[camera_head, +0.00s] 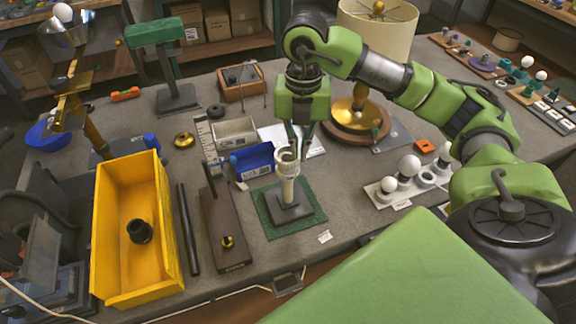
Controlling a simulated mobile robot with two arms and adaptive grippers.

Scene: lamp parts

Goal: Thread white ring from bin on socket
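A pale socket (287,190) stands upright on a dark square base on a green mat (309,222), in the middle of the table. A whitish ring-like rim (287,152) shows at its top; I cannot tell whether it is a separate white ring. My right gripper (300,153) points down at the socket's top, its dark fingertips close beside the rim. I cannot tell whether they hold it. A blue bin (254,161) and a grey bin (235,132) stand just behind and left; their insides are hardly visible. My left gripper is not in view.
A yellow bin (108,235) with a black part (139,231) stands at left. A brown block (222,225) with a brass knob is left of the mat. A white bulb rack (403,187) is at right, and a shaded lamp (376,30) behind my arm.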

